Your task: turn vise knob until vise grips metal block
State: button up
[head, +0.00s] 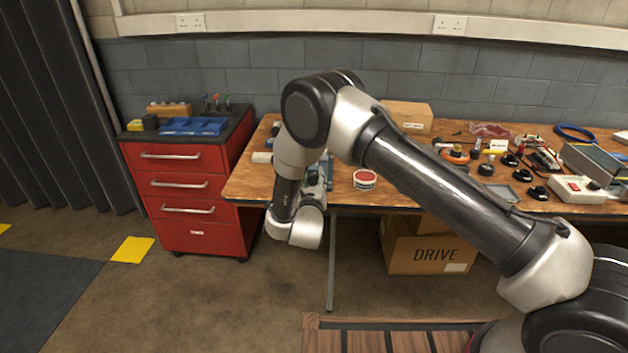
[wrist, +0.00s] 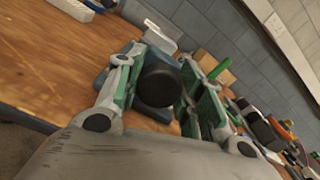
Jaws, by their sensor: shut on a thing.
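The vise knob (wrist: 161,84) is a round black disc in the middle of the wrist view. My gripper (wrist: 162,98) has its green-padded fingers on either side of the knob, shut on it. The blue vise (wrist: 128,58) is behind the knob on the wooden bench; in the head view it (head: 328,172) is mostly hidden by my arm. A pale metal piece (wrist: 160,40), seemingly the metal block, shows at the vise's top. I cannot tell whether the jaws touch it.
The wooden bench (head: 245,186) holds a round red-and-white tin (head: 365,179) right of the vise and a cardboard box (head: 406,116) behind. Tools crowd the bench's right side. A red drawer cabinet (head: 180,186) with a blue tray (head: 194,126) stands left.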

jog(key=shift+f, duration=0.1)
dwell(0.3)
jog(key=o, duration=1)
jog(key=shift+o, duration=0.2)
jog(key=shift+s, duration=0.1)
jog(key=s, duration=1.2)
jog(key=shift+a, duration=0.2)
